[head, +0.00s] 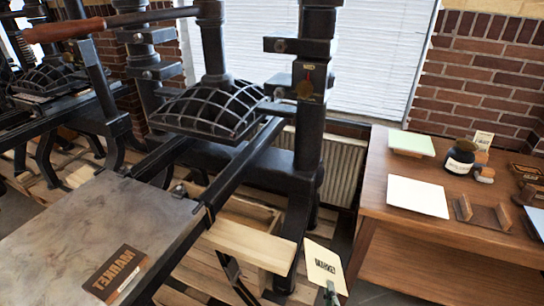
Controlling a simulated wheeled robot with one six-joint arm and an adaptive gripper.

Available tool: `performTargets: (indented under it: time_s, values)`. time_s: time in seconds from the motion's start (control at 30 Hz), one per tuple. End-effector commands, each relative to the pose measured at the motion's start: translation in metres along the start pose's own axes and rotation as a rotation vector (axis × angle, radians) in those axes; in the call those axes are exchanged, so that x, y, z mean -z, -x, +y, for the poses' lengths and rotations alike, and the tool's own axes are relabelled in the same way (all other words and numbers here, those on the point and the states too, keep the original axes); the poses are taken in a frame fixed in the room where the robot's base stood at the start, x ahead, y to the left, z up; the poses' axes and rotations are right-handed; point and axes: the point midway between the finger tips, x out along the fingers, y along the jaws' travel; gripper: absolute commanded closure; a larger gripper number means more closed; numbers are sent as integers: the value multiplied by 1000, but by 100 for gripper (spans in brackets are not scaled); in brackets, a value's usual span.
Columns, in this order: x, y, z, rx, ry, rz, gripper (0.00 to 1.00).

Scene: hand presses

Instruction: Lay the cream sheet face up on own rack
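A cream sheet (323,262) with dark printed lettering stands tilted at the bottom centre, its print facing the camera. My gripper (331,290) shows only as a small grey tip at the sheet's lower edge, and it appears shut on the sheet; most of it is out of the picture. The sheet is in front of the gap between the press and the wooden table (400,236). On the table are two wooden end pieces of a small rack (484,220); I cannot tell whether it is the sheet's own rack.
A pale sheet (417,195) and a pale green stack (411,143) lie on the table. A dark jar (460,158) stands near a small printed card (484,140). The black hand press (310,140) fills the middle. A dark type block (115,273) lies on its bed (90,225).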

Motion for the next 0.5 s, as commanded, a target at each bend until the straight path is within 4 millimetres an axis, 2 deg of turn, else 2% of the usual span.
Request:
performTargets:
  time_s: [0.5]
  values:
    - [0, 0, 0, 0, 583, 0, 100]
